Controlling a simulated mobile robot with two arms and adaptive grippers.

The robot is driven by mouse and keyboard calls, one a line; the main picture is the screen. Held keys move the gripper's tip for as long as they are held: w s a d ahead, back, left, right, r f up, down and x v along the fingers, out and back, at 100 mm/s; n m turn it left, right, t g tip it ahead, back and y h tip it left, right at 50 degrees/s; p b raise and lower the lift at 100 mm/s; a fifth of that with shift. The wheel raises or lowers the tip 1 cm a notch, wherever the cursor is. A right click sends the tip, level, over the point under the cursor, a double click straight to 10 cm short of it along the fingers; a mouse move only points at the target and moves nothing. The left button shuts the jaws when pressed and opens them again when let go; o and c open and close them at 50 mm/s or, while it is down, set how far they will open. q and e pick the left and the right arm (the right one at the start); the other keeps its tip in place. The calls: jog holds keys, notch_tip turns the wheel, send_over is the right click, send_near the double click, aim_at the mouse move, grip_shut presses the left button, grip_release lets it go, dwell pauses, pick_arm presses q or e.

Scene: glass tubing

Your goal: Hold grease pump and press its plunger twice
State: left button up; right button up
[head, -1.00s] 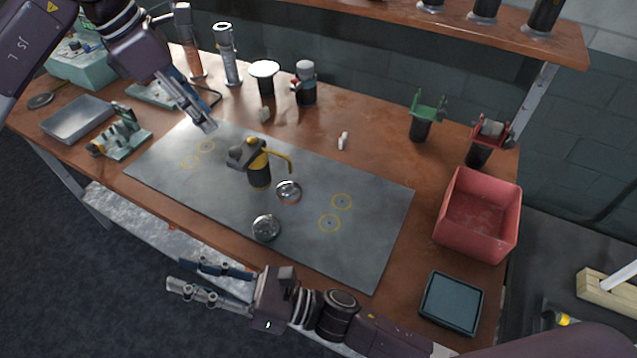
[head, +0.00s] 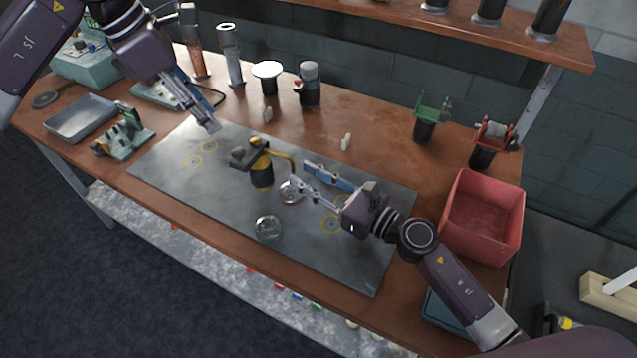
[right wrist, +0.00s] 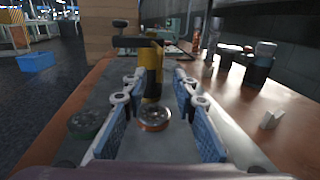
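The grease pump (head: 262,177) stands upright on the grey mat (head: 215,215). It has a dark body with yellow bands, a dark head to the left and a yellow spout to the right. My right gripper (head: 299,173) is open and empty, right of the pump and pointing at it. In the right wrist view the pump (right wrist: 153,62) shows ahead, beyond the parted fingers. My left gripper (head: 211,128) hangs above the mat's back left, apart from the pump. Its fingers are seen nearly edge-on, so their opening is unclear.
A round tin (head: 291,190) is beside the pump, below the right fingertips. Another tin (head: 268,228) lies nearer the front. A small pale block (head: 346,142) is behind the mat. A red bin (head: 482,215) stands at the right. Bottles (head: 309,85) line the back.

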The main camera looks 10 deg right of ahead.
aim_at(293, 169)
jog(key=shift+x, duration=2.15)
jog(key=shift+c, duration=0.3)
grip_shut()
